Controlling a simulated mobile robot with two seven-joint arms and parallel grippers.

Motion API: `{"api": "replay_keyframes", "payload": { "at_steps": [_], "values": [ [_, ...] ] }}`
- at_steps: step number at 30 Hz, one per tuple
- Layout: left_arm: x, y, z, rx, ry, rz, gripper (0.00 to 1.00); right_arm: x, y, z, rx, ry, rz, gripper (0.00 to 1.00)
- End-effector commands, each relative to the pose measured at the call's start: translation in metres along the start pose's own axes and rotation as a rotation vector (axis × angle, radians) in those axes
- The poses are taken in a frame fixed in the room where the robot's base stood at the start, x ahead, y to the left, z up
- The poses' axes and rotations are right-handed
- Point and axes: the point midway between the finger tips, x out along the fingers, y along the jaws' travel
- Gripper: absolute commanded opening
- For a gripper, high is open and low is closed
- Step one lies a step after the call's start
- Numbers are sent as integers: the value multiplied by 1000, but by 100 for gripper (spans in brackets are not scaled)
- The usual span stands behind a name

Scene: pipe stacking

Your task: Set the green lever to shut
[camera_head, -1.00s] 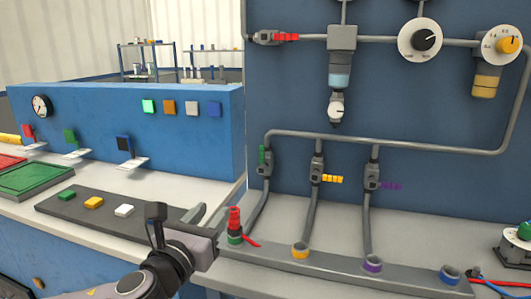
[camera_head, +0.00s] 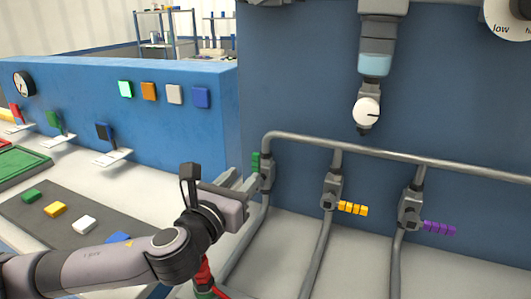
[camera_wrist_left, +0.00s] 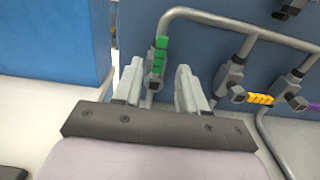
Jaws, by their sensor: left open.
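The green lever (camera_head: 255,162) stands upright on the left valve (camera_head: 267,175), in line with its vertical pipe. In the left wrist view the green lever (camera_wrist_left: 159,55) shows just beyond and between my fingertips. My left gripper (camera_head: 243,186) is open and empty, close in front of the green lever and slightly below it in the head view. Its two fingers (camera_wrist_left: 158,80) point at the valve, one on each side of the lever's line. Whether a finger touches the lever I cannot tell. My right gripper is not in view.
The yellow lever (camera_head: 352,208) and purple lever (camera_head: 438,228) stick out to the right on the neighbouring valves. A grey pipe (camera_head: 400,157) runs above them. A blue low wall (camera_head: 180,120) stands at left. A red connector (camera_head: 205,270) is below my wrist.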

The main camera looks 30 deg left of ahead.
Motion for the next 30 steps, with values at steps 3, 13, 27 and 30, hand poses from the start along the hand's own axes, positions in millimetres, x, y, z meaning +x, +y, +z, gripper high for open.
{"api": "replay_keyframes", "payload": {
  "at_steps": [3, 13, 27, 30],
  "values": [
    [3, 0, 0, 0, 0, 0, 42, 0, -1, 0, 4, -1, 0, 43],
    [42, 0, 0, -2, -1, 2, 42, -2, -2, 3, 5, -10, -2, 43],
    [72, 0, 0, 0, 1, 0, 42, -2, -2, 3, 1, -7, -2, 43],
    [72, 0, 0, 0, 0, 0, 42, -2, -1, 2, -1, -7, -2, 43]
  ]
}}
